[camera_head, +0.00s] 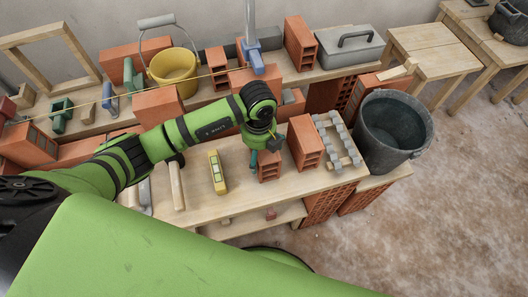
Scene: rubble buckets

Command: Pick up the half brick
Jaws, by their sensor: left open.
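A small orange hollow brick (270,172), which looks like the half brick, stands on the wooden bench (235,205). My left gripper (266,150) is right above it, open, and covers part of its top. I cannot tell whether the fingers touch the brick. A taller orange hollow brick (304,142) stands close to the right of the gripper. My right gripper is not in view.
A yellow level (217,172) and a wooden-handled tool (176,186) lie to the left. A grey grid-like piece (338,140) and a dark bucket (393,130) stand to the right. Behind are a yellow bucket (175,72), a grey toolbox (349,48) and several bricks.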

